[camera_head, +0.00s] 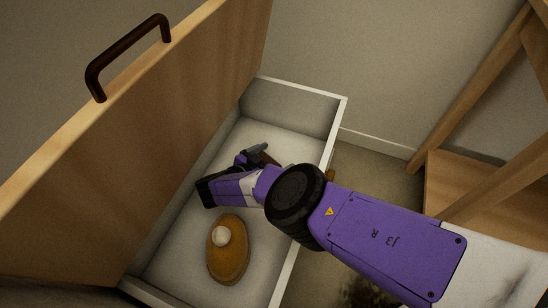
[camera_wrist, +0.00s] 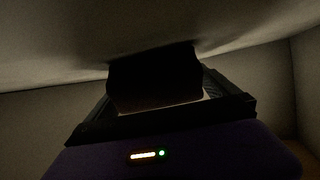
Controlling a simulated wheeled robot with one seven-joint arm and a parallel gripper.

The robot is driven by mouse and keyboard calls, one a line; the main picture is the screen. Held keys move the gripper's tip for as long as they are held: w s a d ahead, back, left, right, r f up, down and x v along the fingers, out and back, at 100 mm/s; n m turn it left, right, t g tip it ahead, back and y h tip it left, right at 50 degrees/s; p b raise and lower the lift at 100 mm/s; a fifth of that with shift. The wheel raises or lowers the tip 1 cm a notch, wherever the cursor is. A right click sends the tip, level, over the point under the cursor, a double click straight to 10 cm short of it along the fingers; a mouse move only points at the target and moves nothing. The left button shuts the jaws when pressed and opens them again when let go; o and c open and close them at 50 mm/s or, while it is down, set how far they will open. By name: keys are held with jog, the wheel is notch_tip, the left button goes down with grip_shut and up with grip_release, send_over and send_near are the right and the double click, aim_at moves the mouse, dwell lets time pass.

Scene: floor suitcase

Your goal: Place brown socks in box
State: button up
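The box is a white, open-topped container (camera_head: 338,128) in the head view. My gripper (camera_head: 256,153) is inside it, low near the far part of its floor. A small dark brown piece (camera_head: 270,159) shows right beside the fingertips; it may be the brown socks, but most of it is hidden. In the wrist view a dark block (camera_wrist: 155,75) with a brownish lower edge fills the space in front of my gripper. It is too dark to tell whether the fingers are closed on it.
A tan oval thing with a white ball (camera_head: 228,258) lies on the box floor nearer the camera. A tall wooden panel (camera_head: 170,110) with a dark handle (camera_head: 128,52) stands along the box's left side. Wooden furniture (camera_head: 480,185) stands at right.

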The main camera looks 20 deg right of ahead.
aim_at(264, 163)
jog(key=p+v, duration=0.2)
jog(key=v, duration=0.5)
jog(key=shift+s+a+r+p, duration=0.1)
jog(key=shift+a+p, duration=0.1)
jog(key=shift+p, duration=0.2)
dwell(0.3)
